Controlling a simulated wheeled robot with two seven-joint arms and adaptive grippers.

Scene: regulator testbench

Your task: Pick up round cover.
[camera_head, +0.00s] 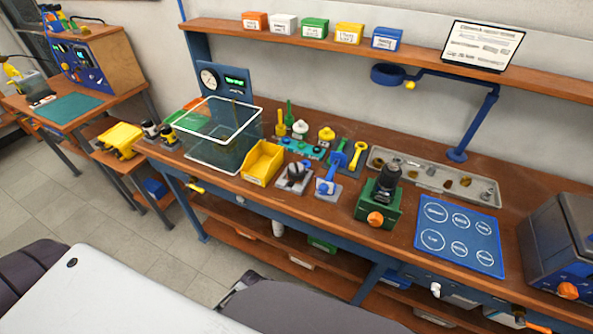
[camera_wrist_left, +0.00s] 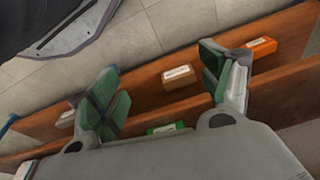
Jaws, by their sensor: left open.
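No part is clearly recognisable as the round cover. A dark round-topped part (camera_head: 387,181) stands upright in a green fixture (camera_head: 378,210) with an orange knob, right of the bench's middle. A grey metal tray (camera_head: 425,172) behind it holds several small brownish parts, too small to identify. A blue mat (camera_head: 460,238) with several labelled circles lies to the right and looks empty. My left gripper (camera_wrist_left: 163,88) is open and empty in the left wrist view, with lower shelves beyond its fingers. Neither gripper shows in the head view.
A clear box (camera_head: 219,135), a yellow bin (camera_head: 262,162) and small tool stands occupy the bench's left half. A grey machine (camera_head: 560,240) stands at the right end. A blue lamp arm (camera_head: 476,125) rises behind the tray. The shelf (camera_head: 330,44) above holds small boxes.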

